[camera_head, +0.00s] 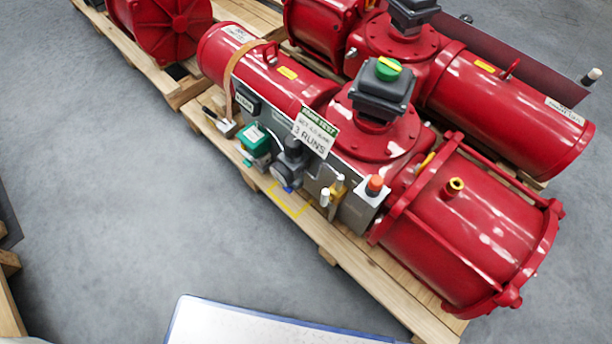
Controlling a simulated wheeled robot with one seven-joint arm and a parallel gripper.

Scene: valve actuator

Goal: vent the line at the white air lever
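A red valve actuator (462,225) lies on a wooden pallet, with a grey control panel along its near side. A small white upright piece (325,197) stands at the panel beside a brass fitting (338,187); it may be the white air lever, but it is too small to be sure or to read its position. My gripper is not in view.
A sign (316,131) reading "3 RUNS", a green-and-white unit (255,142) and a round gauge-like part (287,172) crowd the panel. A white surface with a blue edge (260,325) is in front. Grey floor (130,210) is clear at left.

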